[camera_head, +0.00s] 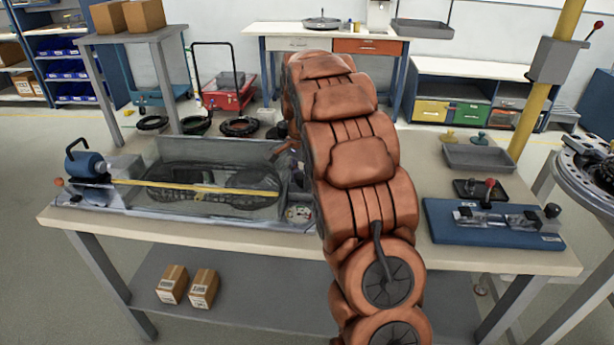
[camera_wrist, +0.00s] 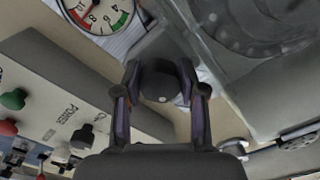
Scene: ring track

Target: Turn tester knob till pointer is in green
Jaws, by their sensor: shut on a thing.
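In the wrist view a dark round knob (camera_wrist: 160,82) sits between the two fingers of my gripper (camera_wrist: 160,92), which is shut on it. The round white gauge (camera_wrist: 98,12) is cut off at the top edge; it has a red band at its left and a green band at its right. A thin dark pointer shows near the top, but I cannot tell exactly where its tip lies. My arm hides the knob and my gripper there.
A grey control panel (camera_wrist: 58,105) with green and red buttons and switches lies left of my gripper. A clear-covered belt rig (camera_head: 210,190) fills the bench's left side. A blue fixture (camera_head: 490,222) and grey tray (camera_head: 482,157) sit on the right.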

